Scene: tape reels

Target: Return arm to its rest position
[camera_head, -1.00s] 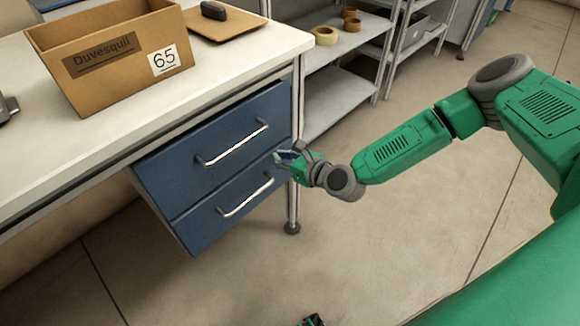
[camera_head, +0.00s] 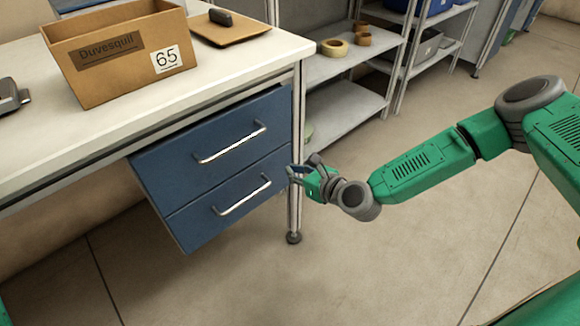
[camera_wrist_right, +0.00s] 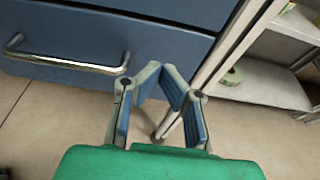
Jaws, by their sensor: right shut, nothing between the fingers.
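My right gripper (camera_head: 301,172) is empty and its fingers are drawn together. It hangs beside the right edge of the blue drawers, near the table leg. In the right wrist view its fingertips (camera_wrist_right: 164,76) show in front of the lower part of a blue drawer front, with nothing held. My right arm (camera_head: 420,170) reaches in from the right, bent at the elbow. My left gripper is not in view.
Two blue drawers with silver handles (camera_head: 232,143) (camera_head: 242,196) sit under the white table (camera_head: 235,75). A cardboard box (camera_head: 115,62) and a tray (camera_head: 232,30) stand on it. Shelves with tape reels (camera_head: 334,48) are behind. The floor right of the table leg (camera_head: 293,215) is clear.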

